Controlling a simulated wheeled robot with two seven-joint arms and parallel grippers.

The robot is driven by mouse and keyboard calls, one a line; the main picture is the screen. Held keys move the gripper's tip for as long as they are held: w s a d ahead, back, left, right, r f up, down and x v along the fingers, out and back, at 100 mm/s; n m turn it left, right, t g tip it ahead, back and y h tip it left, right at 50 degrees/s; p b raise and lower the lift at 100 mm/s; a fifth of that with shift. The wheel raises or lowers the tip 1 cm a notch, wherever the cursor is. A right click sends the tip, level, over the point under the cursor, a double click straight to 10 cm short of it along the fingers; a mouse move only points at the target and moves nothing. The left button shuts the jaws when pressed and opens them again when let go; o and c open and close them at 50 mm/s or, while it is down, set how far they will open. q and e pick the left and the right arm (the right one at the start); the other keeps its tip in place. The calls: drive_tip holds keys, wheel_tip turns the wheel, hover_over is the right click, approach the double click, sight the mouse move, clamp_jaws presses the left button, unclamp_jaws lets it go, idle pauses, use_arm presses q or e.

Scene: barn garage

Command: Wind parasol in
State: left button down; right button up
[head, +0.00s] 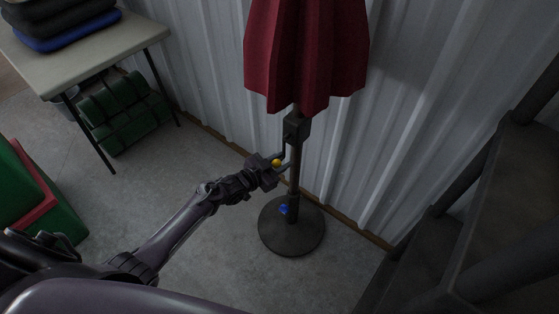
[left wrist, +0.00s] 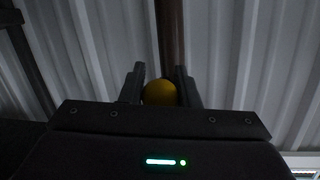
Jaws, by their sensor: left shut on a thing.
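The parasol has a dark red canopy (head: 307,50) that hangs folded down around its pole (head: 295,178). A dark crank box (head: 297,127) sits on the pole just below the canopy, with a crank arm leading down to a yellow knob (head: 277,162). My left gripper (head: 280,164) is shut on the yellow knob, beside the pole. In the left wrist view the knob (left wrist: 159,93) sits between the two fingers, with the pole behind it. A blue knob (head: 284,209) is low on the pole, above the round dark base (head: 292,238). My right gripper is not in view.
A table (head: 100,57) with stacked dark and blue items stands at the upper left, a green rolled bundle (head: 124,112) beneath it. A green and red object (head: 40,190) is at the left edge. Dark steps (head: 440,250) stand at the right. A corrugated wall (head: 210,70) is behind the parasol.

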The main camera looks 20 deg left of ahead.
use_arm(q)
drive_tip(key=shift+d, duration=0.1)
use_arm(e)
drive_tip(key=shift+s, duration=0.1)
use_arm(q)
drive_tip(key=c, duration=1.1)
unclamp_jaws()
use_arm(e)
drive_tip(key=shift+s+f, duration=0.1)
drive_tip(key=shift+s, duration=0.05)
use_arm(q)
drive_tip(key=p+v, duration=0.1)
drive_tip(key=v, duration=0.7)
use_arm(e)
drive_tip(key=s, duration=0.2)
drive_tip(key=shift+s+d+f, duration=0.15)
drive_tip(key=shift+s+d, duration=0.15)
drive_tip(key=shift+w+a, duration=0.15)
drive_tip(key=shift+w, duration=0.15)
